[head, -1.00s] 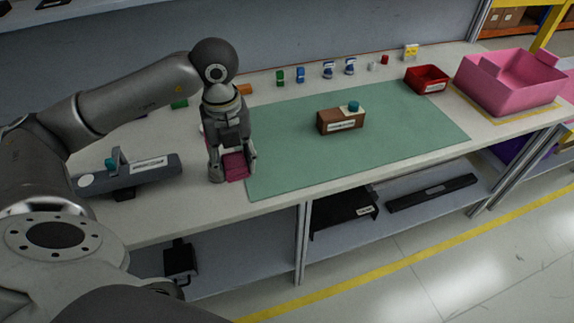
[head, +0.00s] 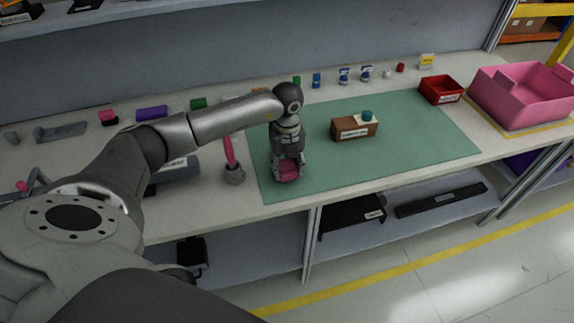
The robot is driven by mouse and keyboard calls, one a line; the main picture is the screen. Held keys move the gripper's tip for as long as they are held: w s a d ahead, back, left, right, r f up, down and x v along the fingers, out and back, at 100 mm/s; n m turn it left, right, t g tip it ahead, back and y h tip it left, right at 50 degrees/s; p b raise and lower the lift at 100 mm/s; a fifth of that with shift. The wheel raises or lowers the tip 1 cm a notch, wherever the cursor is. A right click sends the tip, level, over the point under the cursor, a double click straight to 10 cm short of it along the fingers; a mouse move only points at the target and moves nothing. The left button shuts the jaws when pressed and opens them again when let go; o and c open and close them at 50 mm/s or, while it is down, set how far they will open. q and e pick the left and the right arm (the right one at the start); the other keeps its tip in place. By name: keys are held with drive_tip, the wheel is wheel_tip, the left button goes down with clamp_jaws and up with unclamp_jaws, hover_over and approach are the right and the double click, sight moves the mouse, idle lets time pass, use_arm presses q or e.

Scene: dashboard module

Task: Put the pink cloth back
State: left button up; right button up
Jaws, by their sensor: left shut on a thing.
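My left gripper (head: 288,174) points down over the left part of the green mat (head: 400,150). It is shut on the pink cloth (head: 289,171), a small dark pink piece that shows between its fingers. I cannot tell whether the cloth touches the mat. My right gripper does not show in the head view.
A brown block (head: 352,128) with a label and teal knob stands on the mat. A red bin (head: 440,90) and a large pink crate (head: 525,97) stand at the right. Small items line the back.

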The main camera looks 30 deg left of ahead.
use_arm(q)
drive_tip(key=shift+f, duration=0.6)
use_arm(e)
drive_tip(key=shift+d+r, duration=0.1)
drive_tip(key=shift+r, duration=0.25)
use_arm(q)
drive_tip(key=shift+f, duration=0.2)
drive_tip(key=o, duration=1)
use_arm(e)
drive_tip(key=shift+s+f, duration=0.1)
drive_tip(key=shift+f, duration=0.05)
use_arm(q)
drive_tip(key=shift+r, duration=0.1)
